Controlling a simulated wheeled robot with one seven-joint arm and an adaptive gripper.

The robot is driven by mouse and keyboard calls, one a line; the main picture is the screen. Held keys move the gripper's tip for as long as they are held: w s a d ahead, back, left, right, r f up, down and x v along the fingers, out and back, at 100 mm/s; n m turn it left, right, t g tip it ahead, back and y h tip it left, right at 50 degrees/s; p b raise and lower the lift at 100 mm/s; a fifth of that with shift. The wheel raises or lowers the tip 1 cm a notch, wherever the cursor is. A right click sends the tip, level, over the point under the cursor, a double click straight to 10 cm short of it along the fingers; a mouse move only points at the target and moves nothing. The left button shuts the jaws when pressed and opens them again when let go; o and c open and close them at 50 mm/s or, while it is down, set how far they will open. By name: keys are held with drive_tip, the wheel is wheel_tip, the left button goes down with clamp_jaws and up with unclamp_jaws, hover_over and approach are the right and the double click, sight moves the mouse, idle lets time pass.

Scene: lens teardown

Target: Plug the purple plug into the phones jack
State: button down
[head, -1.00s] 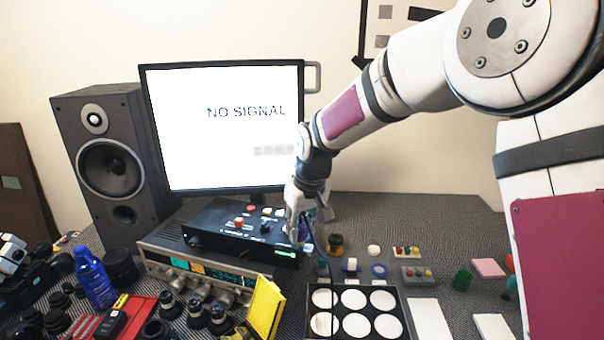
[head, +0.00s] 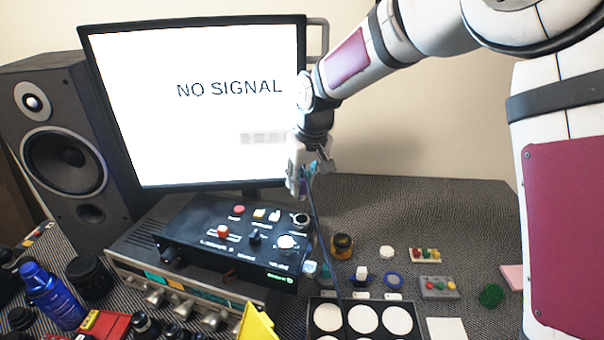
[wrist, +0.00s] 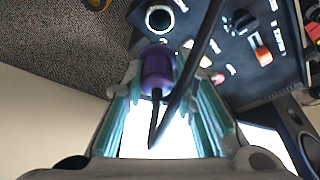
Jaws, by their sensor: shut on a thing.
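The purple plug (wrist: 157,66) is between the teal finger pads of my gripper (wrist: 163,80) in the wrist view, with a dark cable running from its back end. In the head view my gripper (head: 301,188) is shut on it above the right end of a black control box (head: 190,229); the plug is tiny there. In the wrist view a round socket with a pale ring (wrist: 159,18) on the box lies just beyond the plug, with a gap visible between them. The small labels are unreadable, so I cannot tell which opening is the phones jack.
The black box rests on a silver receiver (head: 150,290). A monitor (head: 200,110) stands behind and a speaker (head: 65,165) at left. A tray with white discs (head: 313,305) and small parts lie right. The cable hangs in front of the box.

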sight(303, 192)
drive_tip(key=shift+f+b, duration=0.6)
drive_tip(key=shift+f, duration=2.1)
drive_tip(key=shift+s, duration=0.1)
drive_tip(key=shift+f+b, duration=0.6)
drive_tip(key=shift+f, duration=1)
drive_tip(key=c, duration=1.2)
unclamp_jaws()
drive_tip(key=shift+c, duration=0.2)
